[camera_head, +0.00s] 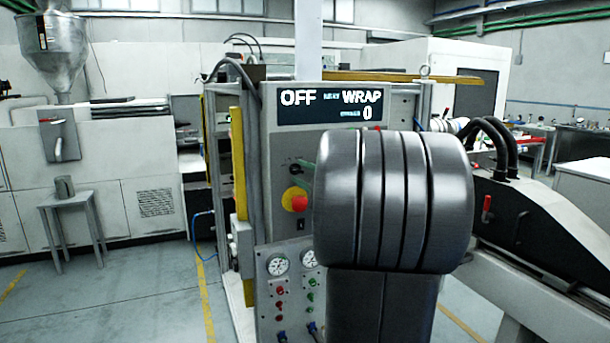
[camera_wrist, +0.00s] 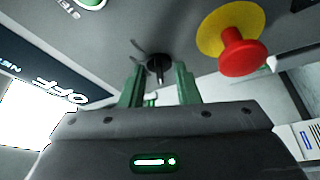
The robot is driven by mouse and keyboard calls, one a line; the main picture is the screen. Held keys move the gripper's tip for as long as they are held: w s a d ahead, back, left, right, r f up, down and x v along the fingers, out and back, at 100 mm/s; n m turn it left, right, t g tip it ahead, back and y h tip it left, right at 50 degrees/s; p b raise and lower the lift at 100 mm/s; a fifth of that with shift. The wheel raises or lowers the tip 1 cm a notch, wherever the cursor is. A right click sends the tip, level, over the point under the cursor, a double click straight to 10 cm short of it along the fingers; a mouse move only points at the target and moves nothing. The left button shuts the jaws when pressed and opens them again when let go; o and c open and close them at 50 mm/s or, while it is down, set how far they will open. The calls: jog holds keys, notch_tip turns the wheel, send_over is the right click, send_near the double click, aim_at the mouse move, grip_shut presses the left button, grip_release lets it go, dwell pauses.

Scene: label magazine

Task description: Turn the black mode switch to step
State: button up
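The black mode switch (camera_wrist: 157,66) is a small round knob on the grey panel, upper middle of the wrist view. In the head view the switch (camera_head: 295,168) shows small at the left of my arm. My gripper (camera_wrist: 159,82) has two green fingers, set apart, one on each side of the knob from the camera. Whether the tips reach around the knob or stop short of it I cannot tell. The display (camera_head: 332,106) reads OFF and WRAP, with a 0.
A red emergency button on a yellow base (camera_head: 296,200) sits just below the switch, and close right of my gripper in the wrist view. Gauges (camera_head: 278,265) and small buttons are lower on the panel. A yellow post (camera_head: 239,163) stands left.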

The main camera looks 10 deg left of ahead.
grip_shut()
